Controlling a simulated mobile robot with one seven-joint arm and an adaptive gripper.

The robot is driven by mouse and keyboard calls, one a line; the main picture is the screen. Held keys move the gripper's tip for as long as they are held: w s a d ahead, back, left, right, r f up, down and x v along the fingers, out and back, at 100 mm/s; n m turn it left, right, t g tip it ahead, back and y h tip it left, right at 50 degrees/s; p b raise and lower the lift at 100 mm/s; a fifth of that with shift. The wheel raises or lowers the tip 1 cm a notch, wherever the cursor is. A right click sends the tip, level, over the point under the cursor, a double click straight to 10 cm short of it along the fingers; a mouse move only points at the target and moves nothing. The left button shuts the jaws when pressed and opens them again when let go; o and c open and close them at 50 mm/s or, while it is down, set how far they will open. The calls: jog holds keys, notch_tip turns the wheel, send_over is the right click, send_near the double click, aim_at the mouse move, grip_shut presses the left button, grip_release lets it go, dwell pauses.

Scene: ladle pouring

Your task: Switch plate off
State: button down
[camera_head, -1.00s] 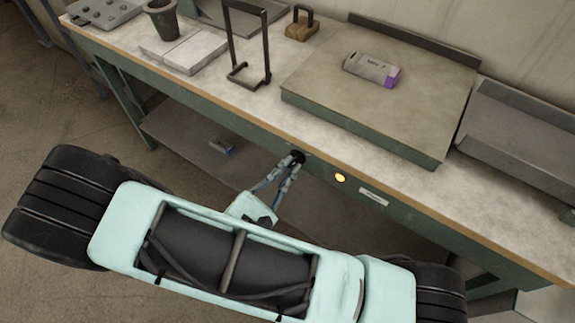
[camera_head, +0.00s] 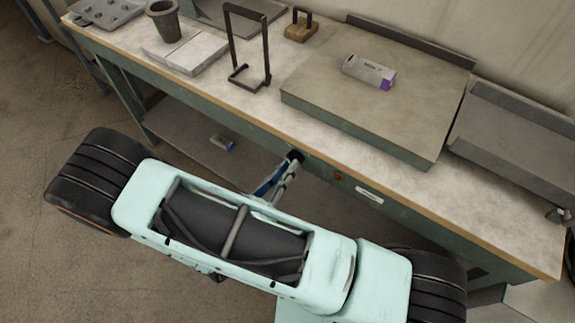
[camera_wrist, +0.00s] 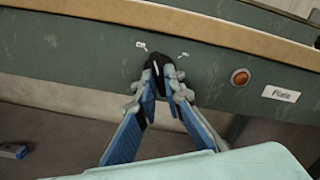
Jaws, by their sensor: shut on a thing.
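A black knob (camera_wrist: 158,68) sits on the green front panel of the bench, and it also shows in the head view (camera_head: 296,155). My gripper (camera_wrist: 159,88) is shut on the knob, with its blue-padded fingers on either side. The fingers partly hide the knob. To the right of the knob, a small round indicator lamp (camera_wrist: 240,77) is dull orange-red and unlit; it also shows in the head view (camera_head: 337,176). A white label (camera_wrist: 281,94) reading "Plate" is right of the lamp. The flat plate (camera_head: 375,90) stands on the bench top.
A white and purple box (camera_head: 368,71) lies on the plate. A dark metal stand (camera_head: 265,50), a crucible (camera_head: 163,22) and a block with a handle (camera_head: 301,28) are on the bench at left. A grey tray (camera_head: 515,125) is at right.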

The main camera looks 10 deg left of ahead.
jog(key=shift+n+p, duration=0.35)
jog(key=shift+n, duration=1.65)
jog(key=c, duration=2)
grip_release()
jog(key=shift+s, duration=0.1)
jog(key=v, duration=1.2)
